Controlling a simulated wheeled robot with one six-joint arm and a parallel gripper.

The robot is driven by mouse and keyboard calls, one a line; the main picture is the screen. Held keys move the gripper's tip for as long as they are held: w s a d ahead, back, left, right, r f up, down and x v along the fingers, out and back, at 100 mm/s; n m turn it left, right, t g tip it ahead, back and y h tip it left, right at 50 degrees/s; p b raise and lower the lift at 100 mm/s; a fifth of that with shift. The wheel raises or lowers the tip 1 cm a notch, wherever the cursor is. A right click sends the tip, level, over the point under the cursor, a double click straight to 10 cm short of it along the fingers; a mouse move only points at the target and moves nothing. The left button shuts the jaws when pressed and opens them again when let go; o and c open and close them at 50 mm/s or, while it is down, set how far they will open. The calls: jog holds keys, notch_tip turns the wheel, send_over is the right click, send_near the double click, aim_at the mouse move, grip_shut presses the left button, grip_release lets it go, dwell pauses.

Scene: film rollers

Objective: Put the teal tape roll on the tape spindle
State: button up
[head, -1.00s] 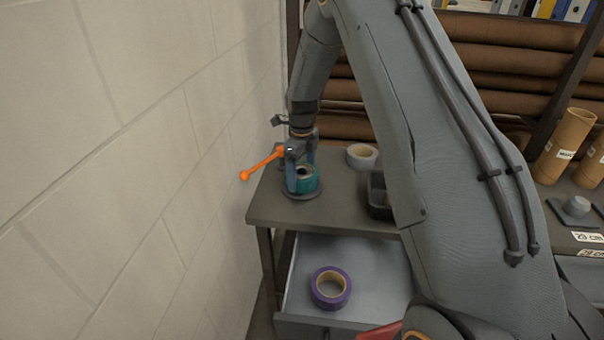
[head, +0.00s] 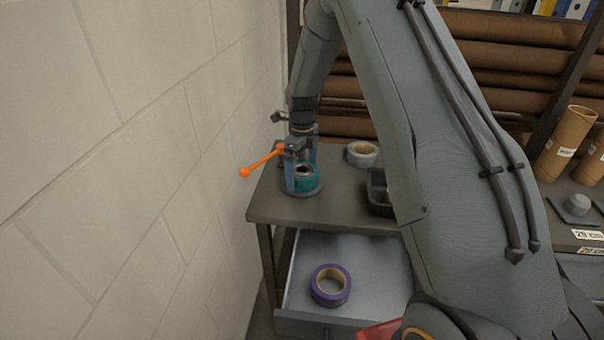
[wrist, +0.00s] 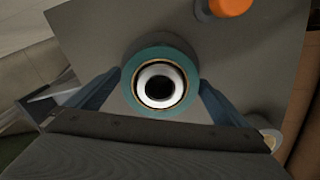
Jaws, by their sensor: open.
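The teal tape roll (head: 305,183) sits low on the round grey base of the tape spindle (head: 301,193) at the left of the table. In the wrist view the teal roll (wrist: 138,95) surrounds the spindle's pale hub (wrist: 146,87), with a dark hole in its middle. My gripper (head: 301,170) points down over the roll. Its blue fingers stand on either side of the roll, open, and in the wrist view (wrist: 160,100) they flank it. Whether the fingers touch the roll is not clear.
An orange-knobbed lever (head: 262,162) sticks out left beside my gripper, near the wall. A pale tape roll (head: 362,154) and a dark bin (head: 379,207) are on the table. A purple tape roll (head: 331,286) lies in the open drawer (head: 365,262) below.

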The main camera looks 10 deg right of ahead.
notch_tip(320, 180, up, 11)
jog(key=b, duration=0.3)
jog(key=s+f+n+t, duration=0.1)
jog(key=s+n, duration=2.6)
jog(key=s, duration=0.4)
